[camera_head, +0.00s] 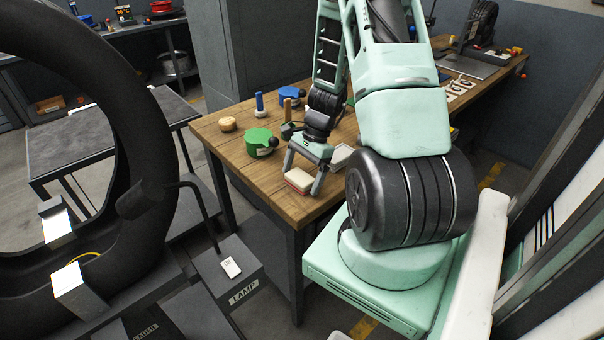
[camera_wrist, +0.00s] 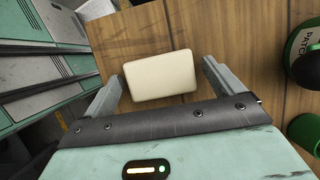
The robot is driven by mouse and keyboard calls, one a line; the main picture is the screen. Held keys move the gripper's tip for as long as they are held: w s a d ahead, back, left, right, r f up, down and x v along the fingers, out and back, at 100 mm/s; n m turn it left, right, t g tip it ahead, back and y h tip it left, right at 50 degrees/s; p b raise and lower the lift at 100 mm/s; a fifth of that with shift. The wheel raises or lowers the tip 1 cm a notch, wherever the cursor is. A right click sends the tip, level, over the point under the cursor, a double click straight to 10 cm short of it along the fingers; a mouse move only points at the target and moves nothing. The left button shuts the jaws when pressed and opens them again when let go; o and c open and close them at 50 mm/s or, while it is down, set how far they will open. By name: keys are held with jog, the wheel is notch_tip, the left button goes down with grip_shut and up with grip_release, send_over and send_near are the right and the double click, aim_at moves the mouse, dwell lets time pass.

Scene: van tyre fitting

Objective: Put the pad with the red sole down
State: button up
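The pad with the red sole (camera_head: 299,179) lies flat near the front edge of the wooden table, its cream top up and a thin red rim showing below. In the wrist view its cream top (camera_wrist: 160,75) fills the space ahead of my gripper; the sole is hidden there. My gripper (camera_head: 302,180) points down over the pad, one finger on each side. In the wrist view my gripper (camera_wrist: 162,74) is open, with a narrow gap between the pad and each finger.
A green tin (camera_head: 260,142) stands left of my gripper, with a blue tin (camera_head: 289,93) behind. A pale, open-looking item (camera_head: 341,154) is close on the right. A round wooden piece (camera_head: 228,124) and a blue peg (camera_head: 259,104) stand further left. Bare wood lies left of the pad.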

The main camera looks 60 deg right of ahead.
jog(key=shift+r, duration=0.1)
jog(key=v, duration=1.2)
jog(key=w+a+r+n+g+h, duration=0.1)
jog(key=w+a+r+n, duration=0.1)
jog(key=a+n, duration=0.75)
jog(key=w+a+r+n+g, duration=0.1)
jog(key=w+a+r+n, duration=0.2)
jog(key=a, duration=1.1)
jog(key=s+a+r+n+h, duration=0.2)
jog(key=s+a+n, duration=1.3)
jog(key=a, duration=0.3)
jog(key=shift+a+n+t+h, duration=0.3)
jog(key=shift+n+t, duration=0.1)
jog(key=shift+n, duration=0.15)
jog(key=shift+r, duration=0.15)
